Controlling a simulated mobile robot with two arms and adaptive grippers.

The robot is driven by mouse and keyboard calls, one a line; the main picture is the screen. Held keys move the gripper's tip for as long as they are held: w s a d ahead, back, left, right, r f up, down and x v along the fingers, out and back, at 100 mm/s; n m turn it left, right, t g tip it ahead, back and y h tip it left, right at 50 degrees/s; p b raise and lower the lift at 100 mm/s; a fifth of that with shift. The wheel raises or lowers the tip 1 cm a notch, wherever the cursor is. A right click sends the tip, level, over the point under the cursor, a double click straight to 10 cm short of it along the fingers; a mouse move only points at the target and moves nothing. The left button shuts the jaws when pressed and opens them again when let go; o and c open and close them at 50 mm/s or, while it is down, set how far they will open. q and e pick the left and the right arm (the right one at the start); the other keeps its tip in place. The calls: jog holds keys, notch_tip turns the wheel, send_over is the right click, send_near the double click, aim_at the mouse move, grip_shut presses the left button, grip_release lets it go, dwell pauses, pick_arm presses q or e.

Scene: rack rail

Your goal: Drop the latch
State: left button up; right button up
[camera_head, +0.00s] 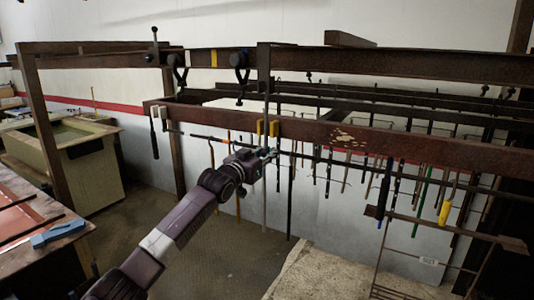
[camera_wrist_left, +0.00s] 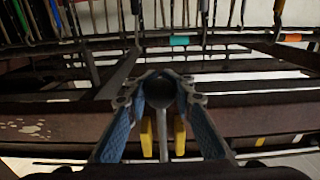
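A thin grey vertical rod (camera_head: 266,98) hangs at the rusty front rail, between two yellow blocks (camera_head: 274,128); it seems to be the latch, though I cannot be sure. In the wrist view the rod (camera_wrist_left: 162,135) runs between the yellow blocks (camera_wrist_left: 180,133) toward a dark round end (camera_wrist_left: 159,88). My left gripper (camera_head: 268,154) is just under the rail, below the yellow blocks. In the wrist view its blue-padded fingers (camera_wrist_left: 160,80) stand apart on either side of the dark end. Whether they touch it is not clear. My right gripper is out of view.
The rusty front rail (camera_head: 350,137) and upper beam (camera_head: 400,65) cross the view. Several tools hang behind, including one with a yellow handle (camera_head: 444,213). A ball-topped lever (camera_head: 155,48) stands at upper left. A bench with a blue tool (camera_head: 57,234) is at left.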

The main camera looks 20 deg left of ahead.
pick_arm(q)
jog(key=o, duration=0.7)
jog(key=shift+o, duration=0.2)
jog(key=shift+s, duration=0.55)
jog(key=shift+s+a, duration=0.15)
jog(key=shift+s, duration=1.35)
jog(key=shift+s+a, duration=0.15)
jog(key=shift+s, duration=1.35)
